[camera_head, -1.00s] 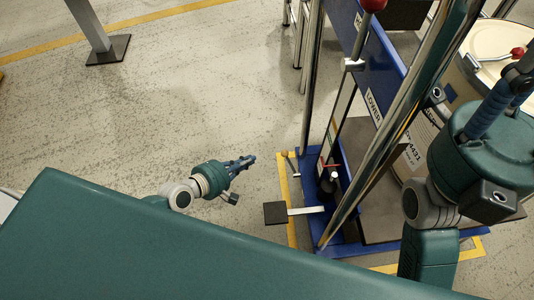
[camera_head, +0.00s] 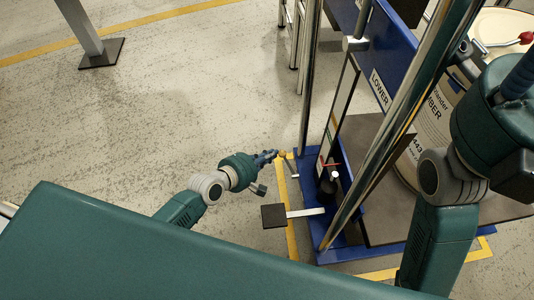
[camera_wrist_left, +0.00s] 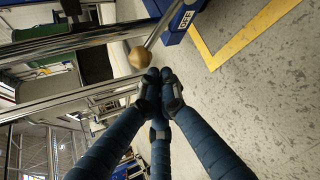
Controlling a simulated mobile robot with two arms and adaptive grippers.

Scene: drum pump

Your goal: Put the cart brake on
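The cart's blue base frame (camera_head: 330,254) stands at the right of the head view, with chrome posts. The knob is large in the left wrist view (camera_wrist_left: 139,57), on a thin bar beside a blue part with a label that seems to read OFF (camera_wrist_left: 185,19). My left gripper (camera_head: 274,156) has its fingertips together just beside the knob. In the wrist view the fingertips (camera_wrist_left: 160,78) hold nothing visible. My right gripper (camera_head: 518,76) shows only partly at the right edge; its fingertips are unclear.
A black foot pedal (camera_head: 274,216) on a silver bar juts left from the base. A drum (camera_head: 428,122) stands on the cart behind the chrome post (camera_head: 390,150). Yellow floor lines run around the base.

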